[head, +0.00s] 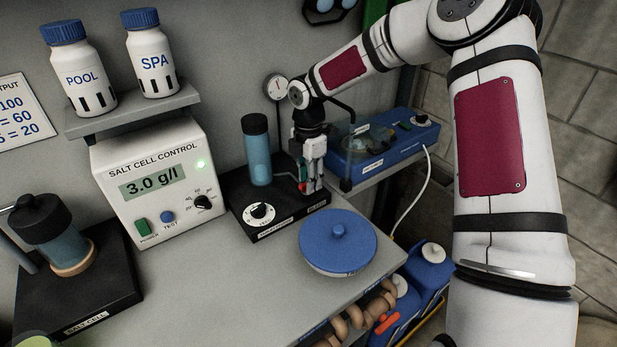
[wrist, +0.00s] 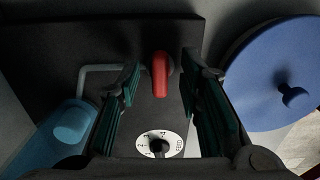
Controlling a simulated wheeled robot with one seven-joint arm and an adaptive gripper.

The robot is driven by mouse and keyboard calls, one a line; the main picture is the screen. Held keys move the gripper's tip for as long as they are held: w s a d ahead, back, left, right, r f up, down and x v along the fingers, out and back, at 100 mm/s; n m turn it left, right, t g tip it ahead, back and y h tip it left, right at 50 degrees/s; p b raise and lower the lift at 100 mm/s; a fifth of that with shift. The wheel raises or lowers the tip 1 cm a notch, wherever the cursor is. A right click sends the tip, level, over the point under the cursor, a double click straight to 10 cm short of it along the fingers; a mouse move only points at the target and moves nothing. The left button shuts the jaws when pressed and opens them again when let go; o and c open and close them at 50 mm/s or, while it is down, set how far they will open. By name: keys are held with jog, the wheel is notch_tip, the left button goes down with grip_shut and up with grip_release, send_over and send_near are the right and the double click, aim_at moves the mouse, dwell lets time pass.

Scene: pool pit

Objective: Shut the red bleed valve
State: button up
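The red bleed valve (wrist: 160,74) shows in the wrist view as a red handle on a black base (wrist: 100,40). It is upright in that picture, between my two dark green finger pads near their tips. In the head view only a small red part (head: 302,187) shows beside my fingers. My gripper (head: 313,187) points down over the right end of the black base and is open. Grey gaps show on both sides of the handle in the wrist view (wrist: 160,80), so I see no contact. My gripper hides most of the valve in the head view.
A blue cylinder (head: 257,150) and a white dial (head: 261,214) are on the same base. A blue round lid (head: 338,240) lies in front, close to my gripper. A blue box (head: 375,145) stands right, and the salt cell control box (head: 155,185) left.

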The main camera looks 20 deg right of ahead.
grip_shut()
jog(key=shift+m, duration=0.4)
jog(key=m, duration=0.3)
jog(key=shift+m, duration=0.4)
jog(key=m+b, duration=0.1)
jog(key=m, duration=0.3)
jog(key=shift+s+m, duration=0.1)
jog(key=shift+m, duration=0.2)
jog(key=m, duration=0.4)
jog(key=shift+a+b, duration=0.1)
jog(key=shift+b, duration=0.3)
jog(key=m, duration=0.4)
jog(key=shift+s+m+b, duration=0.15)
jog(key=shift+m+b, duration=0.15)
jog(key=shift+b, duration=0.05)
